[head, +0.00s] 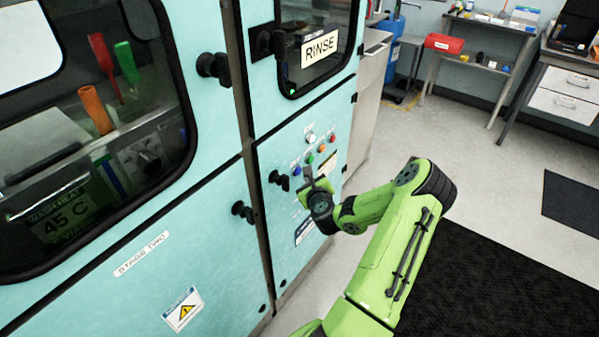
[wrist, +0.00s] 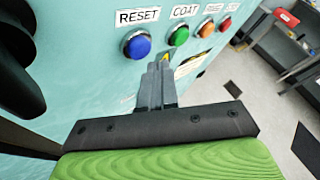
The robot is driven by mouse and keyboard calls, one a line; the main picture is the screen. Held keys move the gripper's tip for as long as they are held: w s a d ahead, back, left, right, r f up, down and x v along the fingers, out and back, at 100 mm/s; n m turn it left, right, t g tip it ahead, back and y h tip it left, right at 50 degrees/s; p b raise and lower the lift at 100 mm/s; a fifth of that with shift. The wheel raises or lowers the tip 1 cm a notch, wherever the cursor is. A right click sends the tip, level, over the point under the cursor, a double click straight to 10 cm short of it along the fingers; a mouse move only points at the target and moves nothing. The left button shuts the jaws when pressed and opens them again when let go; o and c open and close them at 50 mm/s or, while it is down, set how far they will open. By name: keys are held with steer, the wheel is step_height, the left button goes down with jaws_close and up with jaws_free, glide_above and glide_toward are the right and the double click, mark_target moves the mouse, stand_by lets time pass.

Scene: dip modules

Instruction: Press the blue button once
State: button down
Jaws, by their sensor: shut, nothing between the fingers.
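The blue button (wrist: 137,44) is a round domed button on the teal panel, under a white label reading RESET. In the head view the blue button (head: 295,170) is small, at the left end of the lower row of buttons. My gripper (wrist: 160,68) is shut and empty. In the wrist view its fingertips are just below and to the right of the blue button, with no visible contact. In the head view my gripper (head: 309,176) is close to the panel, just below the buttons; its fingertips are too small to make out clearly.
A green button (wrist: 179,36), an orange button (wrist: 206,28) and a red button (wrist: 224,24) sit right of the blue one. A white button (head: 310,138) is above. A black handle (head: 279,180) sticks out to the left. Open floor lies to the right.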

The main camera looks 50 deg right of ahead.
steer(key=shift+w, duration=0.1)
stand_by(0.6)
steer(key=shift+w+p, duration=0.35)
steer(key=shift+p, duration=0.1)
steer(key=shift+w+a+p, duration=0.1)
steer(key=shift+w+p, duration=0.3)
steer(key=shift+p, duration=0.05)
stand_by(0.6)
steer(key=shift+s, duration=0.15)
steer(key=shift+s+b, duration=0.5)
steer(key=shift+s, duration=0.15)
steer(key=s+b, duration=0.2)
steer(key=s, duration=0.1)
steer(key=s+b, duration=0.1)
steer(key=s, duration=0.1)
steer(key=shift+d, duration=0.3)
